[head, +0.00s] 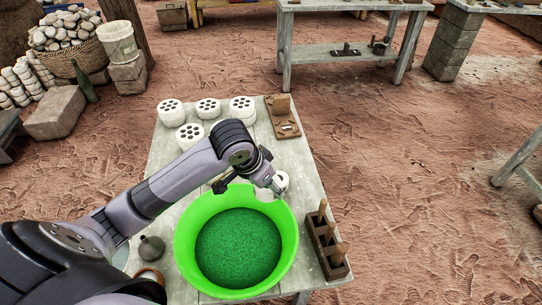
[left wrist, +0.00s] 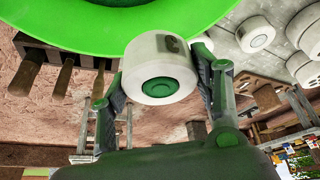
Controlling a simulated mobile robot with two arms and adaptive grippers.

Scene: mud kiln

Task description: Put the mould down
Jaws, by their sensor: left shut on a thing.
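The mould (head: 265,196) is a small white round block, at the far right rim of the green tub (head: 183,235) in the head view. My left gripper (head: 274,184) is shut on it. In the left wrist view the mould (left wrist: 150,48) sits between the two fingers, with a green disc in its round face and a dark mark on its side. The tub's bright green rim (left wrist: 100,18) is close behind it there. Whether the mould touches the rim, I cannot tell. My right gripper is not in view.
The pale table (head: 258,147) holds several white blocks with holes (head: 208,107) at the back left. A wooden piece (head: 284,125) stands at the back right. A rack with wooden handles (head: 326,245) is right of the tub. Bare tabletop shows behind the tub.

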